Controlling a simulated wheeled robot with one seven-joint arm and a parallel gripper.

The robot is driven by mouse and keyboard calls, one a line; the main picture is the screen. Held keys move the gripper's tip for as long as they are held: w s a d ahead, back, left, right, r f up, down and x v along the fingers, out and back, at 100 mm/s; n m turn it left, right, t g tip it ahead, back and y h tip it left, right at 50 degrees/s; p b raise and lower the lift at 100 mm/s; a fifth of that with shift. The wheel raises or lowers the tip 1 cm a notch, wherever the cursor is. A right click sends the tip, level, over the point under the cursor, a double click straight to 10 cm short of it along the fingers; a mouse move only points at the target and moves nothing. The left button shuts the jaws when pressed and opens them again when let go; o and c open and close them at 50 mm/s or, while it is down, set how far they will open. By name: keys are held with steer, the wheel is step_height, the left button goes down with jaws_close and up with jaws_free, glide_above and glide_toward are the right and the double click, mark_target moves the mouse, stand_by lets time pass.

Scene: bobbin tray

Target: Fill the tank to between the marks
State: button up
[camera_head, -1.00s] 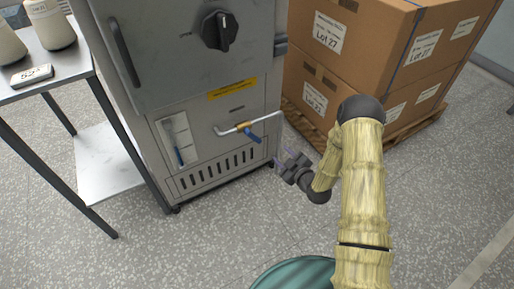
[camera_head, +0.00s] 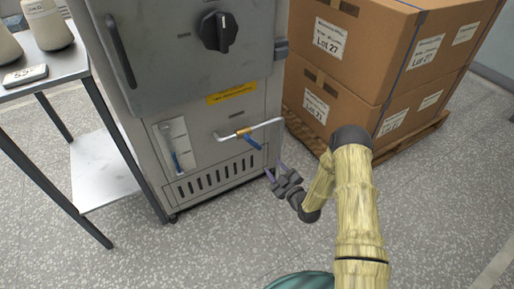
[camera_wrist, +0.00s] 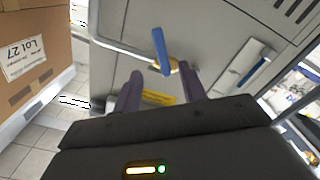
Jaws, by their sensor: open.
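The grey steel cabinet (camera_head: 190,115) has a sight glass (camera_head: 173,140) in its lower left front, with blue in its lower part. The glass also shows in the wrist view (camera_wrist: 246,66); its marks are too small to make out. A pipe (camera_head: 268,124) with a brass valve (camera_head: 242,132) crosses the front. The valve's blue lever (camera_head: 253,143) slants down to the right; it also shows in the wrist view (camera_wrist: 159,46). My gripper (camera_head: 274,172) is open and empty, below and right of the lever. In the wrist view its fingers (camera_wrist: 160,84) point towards the valve, apart from it.
Stacked cartons (camera_head: 385,60) on a pallet (camera_head: 412,137) stand right of the cabinet, close to my arm. A metal table (camera_head: 62,66) with cones and a small display (camera_head: 25,75) stands at left. A black knob (camera_head: 219,31) is higher on the cabinet. The floor in front is clear.

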mark_target(258, 147)
steer(key=b+x, duration=0.4)
steer(key=x, duration=0.9)
steer(key=shift+f, duration=0.1)
steer(key=shift+w+a, duration=0.25)
steer(key=shift+w, duration=0.05)
steer(key=shift+c, duration=0.4)
jaws_close()
